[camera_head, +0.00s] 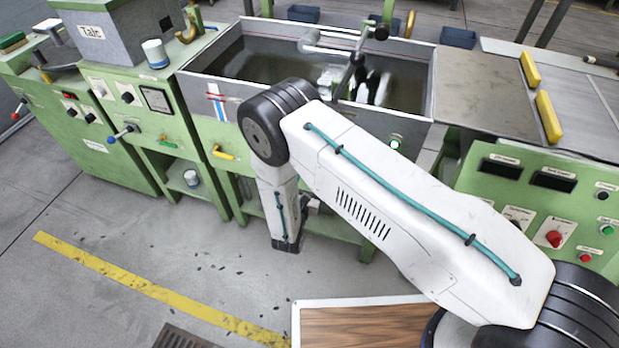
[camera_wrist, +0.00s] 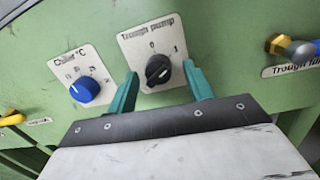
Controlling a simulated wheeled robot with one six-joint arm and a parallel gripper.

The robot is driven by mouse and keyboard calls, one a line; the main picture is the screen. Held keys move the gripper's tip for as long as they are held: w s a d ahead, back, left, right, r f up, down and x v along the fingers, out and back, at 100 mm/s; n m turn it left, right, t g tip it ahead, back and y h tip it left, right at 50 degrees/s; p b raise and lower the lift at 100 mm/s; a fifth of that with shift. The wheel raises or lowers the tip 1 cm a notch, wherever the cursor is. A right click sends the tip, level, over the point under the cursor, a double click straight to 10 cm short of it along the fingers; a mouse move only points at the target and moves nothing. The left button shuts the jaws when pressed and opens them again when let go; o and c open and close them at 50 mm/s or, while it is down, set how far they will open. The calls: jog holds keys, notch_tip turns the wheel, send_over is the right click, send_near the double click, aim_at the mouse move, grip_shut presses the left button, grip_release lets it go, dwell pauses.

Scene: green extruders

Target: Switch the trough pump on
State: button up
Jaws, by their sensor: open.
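The trough pump switch (camera_wrist: 158,70) is a black rotary knob on a white plate marked "Trough pump", with 0 and 1 above the knob. I cannot tell for certain which mark its pointer faces. My gripper (camera_wrist: 160,76) is open, with one teal finger on each side of the knob. The fingers appear apart from it, and nothing is held. In the head view my arm hides the switch and the gripper. The grey water trough (camera_head: 215,88) stands behind my arm.
A blue chiller knob (camera_wrist: 84,89) sits left of the pump plate. A yellow and blue valve (camera_wrist: 290,48) juts out at right. Below the trough, a green lamp (camera_head: 395,143) glows. A wooden-topped surface (camera_head: 360,328) is near the front; the grey floor at left is largely clear.

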jog(key=v, duration=0.7)
jog(key=shift+s, duration=0.2)
jog(key=s+d+m+g+h, duration=0.2)
jog(key=d+h, duration=0.1)
jog(key=d, duration=0.2)
jog(key=s+d+r+m+g+h, duration=0.35)
jog(key=d+r+m+g, duration=0.4)
jog(key=r, duration=0.35)
jog(key=s+d+r+m+g+h, duration=0.2)
jog(key=s+d+r+m+g, duration=0.2)
jog(key=d+r+m+g, duration=0.5)
jog(key=s+d+r+m+y, duration=0.2)
jog(key=s+r+m+y, duration=0.2)
jog(key=s+r, duration=0.2)
jog(key=s+d+r+m+t+y, duration=0.1)
jog(key=s+r+m+y, duration=0.3)
jog(key=r, duration=0.7)
jog(key=s+d+r+m+t+y, duration=0.1)
jog(key=s+d+r+m+y, duration=0.1)
jog(key=s+r+m+y, duration=0.3)
notch_tip(320, 180, up, 4)
jog(key=s+y, duration=0.1)
jog(key=s, duration=0.1)
jog(key=shift+s+d+r, duration=0.25)
jog(key=shift+s+d, duration=0.05)
jog(key=shift+s, duration=0.05)
